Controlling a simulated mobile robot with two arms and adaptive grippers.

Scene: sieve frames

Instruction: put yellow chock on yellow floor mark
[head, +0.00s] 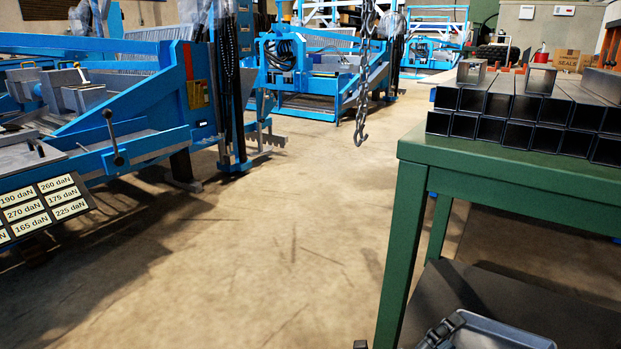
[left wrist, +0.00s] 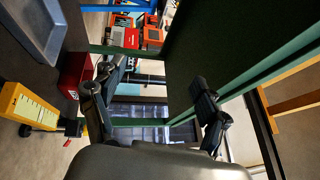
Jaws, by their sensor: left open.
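No yellow floor mark shows in either view. I cannot make out a yellow chock for sure. In the left wrist view a yellow block-like object (left wrist: 28,105) with a pale ruled face stands at the left edge; I cannot tell what it is. My left gripper (left wrist: 160,72) is open, with its two dark fingers apart and nothing seen between them. In the head view a small dark part shows at the bottom edge, beside the green table, likely of this gripper. My right gripper is in neither view.
A green table (head: 520,177) stacked with square steel tubes (head: 490,105) stands at the right, with a dark lower shelf. A chain hook (head: 361,130) hangs mid-view. Blue machines (head: 135,95) and a board of daN labels (head: 42,207) are at the left. The concrete floor (head: 260,240) between is clear.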

